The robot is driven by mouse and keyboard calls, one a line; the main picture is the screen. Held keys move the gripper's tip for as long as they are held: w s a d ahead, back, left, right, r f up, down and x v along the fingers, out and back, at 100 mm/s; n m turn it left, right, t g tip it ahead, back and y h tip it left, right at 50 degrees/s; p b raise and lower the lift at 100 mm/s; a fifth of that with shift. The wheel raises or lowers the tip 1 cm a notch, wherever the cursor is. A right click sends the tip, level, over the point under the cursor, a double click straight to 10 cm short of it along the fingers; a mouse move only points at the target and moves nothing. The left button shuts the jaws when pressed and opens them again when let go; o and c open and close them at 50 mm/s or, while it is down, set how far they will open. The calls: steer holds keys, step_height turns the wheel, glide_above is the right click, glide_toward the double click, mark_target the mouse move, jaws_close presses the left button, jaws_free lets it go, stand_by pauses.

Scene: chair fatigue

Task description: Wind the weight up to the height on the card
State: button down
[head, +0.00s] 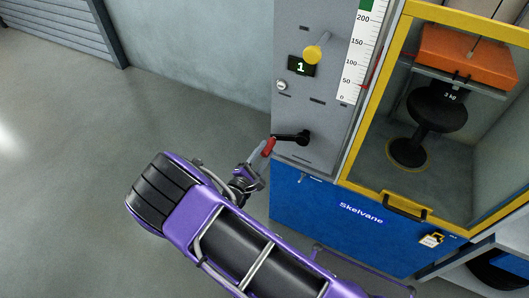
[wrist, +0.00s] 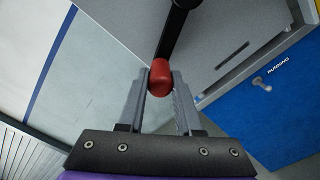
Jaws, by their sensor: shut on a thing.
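My gripper (head: 262,158) is shut on the red grip of the crank handle (head: 268,147). In the wrist view the red grip (wrist: 160,78) sits between the two fingers. The black crank arm (head: 292,138) points left from its hub on the grey panel. An orange weight block (head: 468,58) hangs behind the yellow-framed window, above a black stool (head: 437,108). A "3 kg" label shows near the stool's top. A white height scale (head: 358,55) reads 0 to 200 and beyond, with green at its top edge. A small red mark sits low beside it. I cannot make out a height card.
The blue base (head: 340,215) reads "Skelvane". The floor (head: 90,150) at left is clear.

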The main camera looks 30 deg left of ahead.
steer(key=shift+a+r, duration=0.25)
steer(key=shift+a, duration=0.05)
steer(key=c, duration=0.7)
jaws_free()
steer(key=shift+o, duration=0.6)
steer(key=shift+d+f, duration=0.15)
steer(key=s, duration=1.7)
steer(key=shift+s, duration=0.3)
